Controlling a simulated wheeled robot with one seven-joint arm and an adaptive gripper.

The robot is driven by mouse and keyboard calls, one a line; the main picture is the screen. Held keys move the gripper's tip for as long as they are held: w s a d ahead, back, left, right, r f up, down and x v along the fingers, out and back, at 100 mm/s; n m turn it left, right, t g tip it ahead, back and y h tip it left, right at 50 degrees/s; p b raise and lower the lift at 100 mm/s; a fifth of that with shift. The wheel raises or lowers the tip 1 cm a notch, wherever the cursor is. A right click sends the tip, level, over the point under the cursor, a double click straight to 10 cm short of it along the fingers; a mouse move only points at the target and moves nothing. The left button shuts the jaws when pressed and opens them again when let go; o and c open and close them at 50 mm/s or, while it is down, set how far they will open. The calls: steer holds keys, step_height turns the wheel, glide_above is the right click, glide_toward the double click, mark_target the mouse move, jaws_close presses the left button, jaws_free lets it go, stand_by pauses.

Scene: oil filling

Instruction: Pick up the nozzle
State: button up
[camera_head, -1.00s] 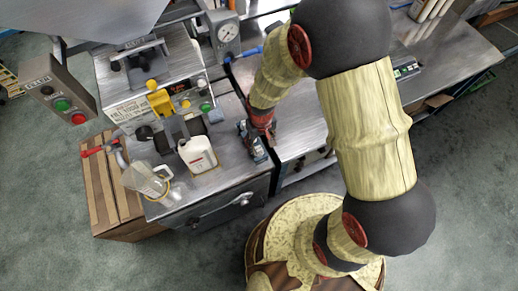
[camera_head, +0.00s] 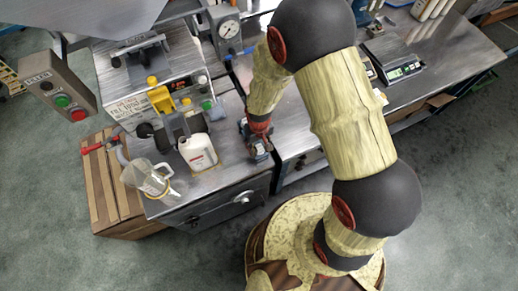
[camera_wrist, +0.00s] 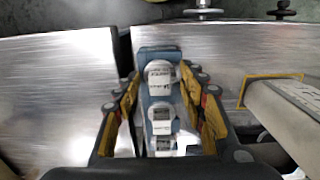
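My gripper (camera_head: 257,146) hangs low over the metal bench, just right of the white jug. In the wrist view its two fingers (camera_wrist: 160,95), with yellow-orange pads, stand apart. A blue-grey piece with white round parts (camera_wrist: 160,75) lies between them, with bright gaps beside it. I cannot tell whether this piece is the nozzle, or whether the fingers touch it. A red-handled fitting on a grey pipe (camera_head: 100,146) shows at the left above the wooden crate. A yellow part (camera_head: 161,98) sits on the front of the filling machine.
The white jug (camera_head: 197,152) stands on the bench, inside a yellow outline (camera_wrist: 272,76). The filling machine (camera_head: 125,105), pressure gauge (camera_head: 228,29) and control box (camera_head: 57,92) stand behind. A scale (camera_head: 403,69) sits on the right bench.

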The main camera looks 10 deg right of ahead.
steer(key=c, duration=0.9)
steer(key=shift+r, duration=0.1)
steer(key=shift+r, duration=0.55)
steer(key=s+d+r, duration=0.1)
steer(key=s+r, duration=0.3)
steer(key=s+d+r+p, duration=0.1)
steer(key=s+r, duration=0.2)
steer(key=s, duration=0.2)
steer(key=s+d+r, duration=0.2)
steer(key=s+r, duration=0.2)
steer(key=shift+s+r+p, duration=0.25)
steer(key=shift+r+p, duration=0.1)
steer(key=shift+p, duration=0.05)
